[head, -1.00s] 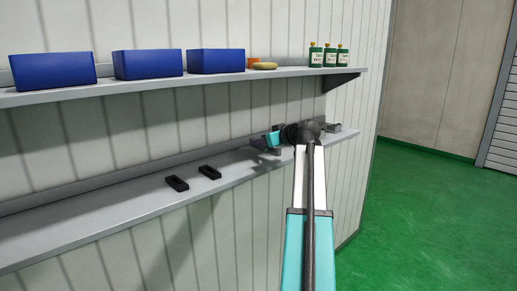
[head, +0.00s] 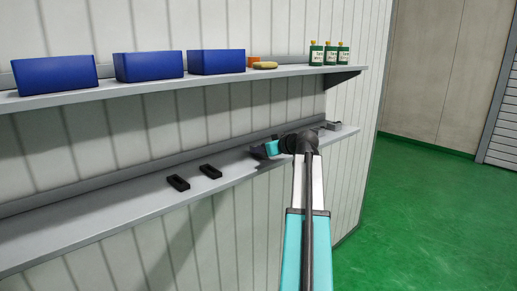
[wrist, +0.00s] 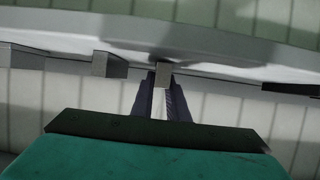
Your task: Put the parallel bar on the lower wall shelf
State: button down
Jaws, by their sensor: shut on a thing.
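The lower wall shelf (head: 110,212) runs along the wall in the head view, under a second shelf. My gripper (head: 262,151) is low over its right part, right of two black blocks. In the wrist view my gripper (wrist: 161,92) has its two dark fingers shut on a small grey piece, which I take to be the parallel bar (wrist: 163,69).
Two black slotted blocks (head: 178,183) (head: 210,171) lie on the lower shelf. A grey part (head: 333,126) is near its right end, beyond my wrist. The upper shelf (head: 120,93) carries blue bins (head: 148,66), small items and green bottles (head: 330,54). The shelf's left part is clear.

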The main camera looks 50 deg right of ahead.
jog(key=shift+f, duration=0.15)
jog(key=c, duration=1.7)
grip_release()
jog(key=shift+s, duration=0.15)
jog(key=shift+s+r+b, duration=0.2)
jog(key=shift+s+b, duration=0.1)
jog(key=b+v, duration=0.3)
jog(key=v, duration=0.8)
jog(key=shift+a+r, duration=0.1)
jog(key=shift+r, duration=0.1)
jog(key=shift+s+f, duration=0.1)
